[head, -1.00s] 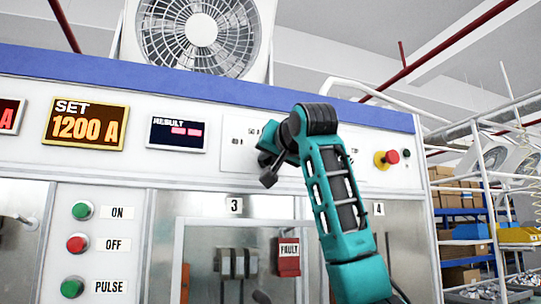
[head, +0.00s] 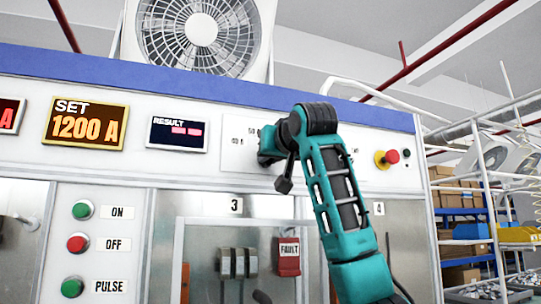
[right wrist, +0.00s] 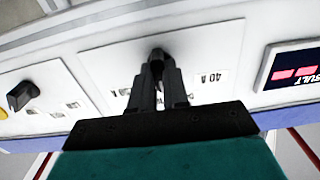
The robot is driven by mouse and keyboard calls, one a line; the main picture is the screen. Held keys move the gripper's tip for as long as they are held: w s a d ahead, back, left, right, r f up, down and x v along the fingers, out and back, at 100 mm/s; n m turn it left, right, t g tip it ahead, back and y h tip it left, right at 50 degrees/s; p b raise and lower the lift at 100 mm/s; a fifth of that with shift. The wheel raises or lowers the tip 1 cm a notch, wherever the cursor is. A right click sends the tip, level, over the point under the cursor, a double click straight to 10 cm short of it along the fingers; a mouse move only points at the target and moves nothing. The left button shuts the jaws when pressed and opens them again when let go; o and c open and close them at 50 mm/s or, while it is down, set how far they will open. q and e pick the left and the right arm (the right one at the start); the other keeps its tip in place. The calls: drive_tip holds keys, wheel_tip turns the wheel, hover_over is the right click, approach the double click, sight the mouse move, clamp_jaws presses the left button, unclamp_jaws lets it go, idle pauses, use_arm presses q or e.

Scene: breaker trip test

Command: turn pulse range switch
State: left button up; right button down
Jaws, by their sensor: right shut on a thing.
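The pulse range switch (right wrist: 157,55) is a dark knob on a white plate of the panel, seen in the right wrist view. My right gripper (right wrist: 157,72) is shut on it, with the dark fingers on both sides of the knob. Printed labels, one reading 40 A (right wrist: 208,79), lie around it. In the head view the right gripper (head: 266,156) reaches the white plate (head: 232,150), and my teal arm hides the switch. My left gripper is not in view.
The SET display (head: 86,122) reads 1200 A, and the RESULT display (head: 177,134) is beside it. A red stop button (head: 392,157) is to the right. A second black knob (right wrist: 22,95) shows in the right wrist view. ON, OFF and PULSE buttons (head: 78,244) are lower left.

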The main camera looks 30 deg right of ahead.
drive_tip(key=n, duration=1.2)
drive_tip(key=shift+n, duration=0.3)
idle(0.4)
drive_tip(key=c, duration=1.1)
unclamp_jaws()
drive_tip(key=b+v, duration=0.3)
drive_tip(key=v, duration=1)
